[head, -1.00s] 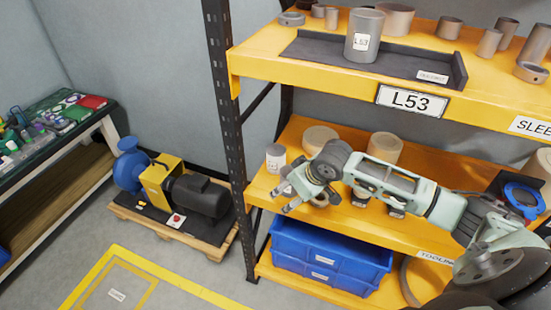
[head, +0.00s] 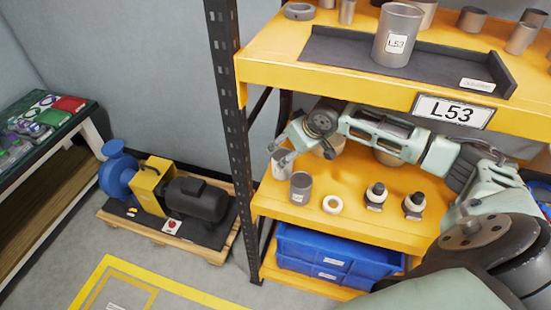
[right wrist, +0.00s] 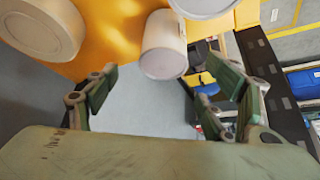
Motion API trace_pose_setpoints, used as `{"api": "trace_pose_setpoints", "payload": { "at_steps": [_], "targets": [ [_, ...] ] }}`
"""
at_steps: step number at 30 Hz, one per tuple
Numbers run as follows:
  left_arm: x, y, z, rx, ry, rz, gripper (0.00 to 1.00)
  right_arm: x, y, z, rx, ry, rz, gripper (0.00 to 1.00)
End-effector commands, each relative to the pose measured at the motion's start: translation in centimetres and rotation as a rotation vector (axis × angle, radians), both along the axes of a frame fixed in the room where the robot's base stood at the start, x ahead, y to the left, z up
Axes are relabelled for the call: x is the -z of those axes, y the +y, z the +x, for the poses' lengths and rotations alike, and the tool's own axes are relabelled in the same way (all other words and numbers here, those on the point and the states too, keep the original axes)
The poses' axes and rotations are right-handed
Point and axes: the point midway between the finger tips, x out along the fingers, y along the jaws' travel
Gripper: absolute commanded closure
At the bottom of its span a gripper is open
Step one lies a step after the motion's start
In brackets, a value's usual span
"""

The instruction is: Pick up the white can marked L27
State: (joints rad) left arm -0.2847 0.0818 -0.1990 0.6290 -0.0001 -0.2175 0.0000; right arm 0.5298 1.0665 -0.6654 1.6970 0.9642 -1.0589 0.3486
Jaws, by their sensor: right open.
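The white can (head: 280,169) stands upright near the left end of the orange middle shelf, partly hidden behind my right gripper (head: 281,150). I cannot read its marking. In the right wrist view a pale can (right wrist: 163,45), which looks like the same one, is ahead of the gap between my right fingers (right wrist: 165,90). The right gripper is open and empty, with its fingers close to the white can in the head view; I cannot tell whether they touch. My left gripper is not in view.
A grey can (head: 301,188) stands just in front of the white can. A white ring (head: 332,204) and two black-topped fittings (head: 375,196) are to the right. The upper shelf (head: 290,66) overhangs my arm; the black post (head: 232,140) bounds the left.

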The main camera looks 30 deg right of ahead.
Motion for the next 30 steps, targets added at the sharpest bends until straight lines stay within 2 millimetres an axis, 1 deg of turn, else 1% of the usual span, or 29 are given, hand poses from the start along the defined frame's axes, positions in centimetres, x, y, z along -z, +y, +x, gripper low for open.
{"api": "trace_pose_setpoints", "payload": {
  "at_steps": [5,9,12,15,18,22,25,26,30],
  "targets": [
    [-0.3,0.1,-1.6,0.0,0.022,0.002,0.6,1.7,0.3,1.0,0.0,0.001,0.001,0.25],
    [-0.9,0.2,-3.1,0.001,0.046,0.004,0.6,3.1,0.6,1.9,-0.001,0.003,0.001,0.25],
    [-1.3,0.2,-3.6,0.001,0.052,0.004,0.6,4.4,0.9,2.7,0.0,0.002,0.001,0.25],
    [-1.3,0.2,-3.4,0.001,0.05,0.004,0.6,5.5,0.9,3.2,0.0,0.001,0.001,0.25],
    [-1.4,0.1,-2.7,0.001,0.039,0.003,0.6,6.1,0.9,3.5,-0.002,0.002,0.0,0.25],
    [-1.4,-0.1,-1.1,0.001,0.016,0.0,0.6,6.3,0.9,3.5,-0.002,0.002,-0.001,0.25],
    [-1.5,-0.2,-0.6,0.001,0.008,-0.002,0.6,6.2,0.9,3.5,-0.002,0.001,-0.001,0.25],
    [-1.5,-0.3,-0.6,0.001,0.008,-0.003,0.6,6.2,0.9,3.5,-0.002,0.001,-0.001,0.26],
    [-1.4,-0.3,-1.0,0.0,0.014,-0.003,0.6,6.2,0.9,3.5,-0.002,0.001,-0.001,0.39]
  ]
}}
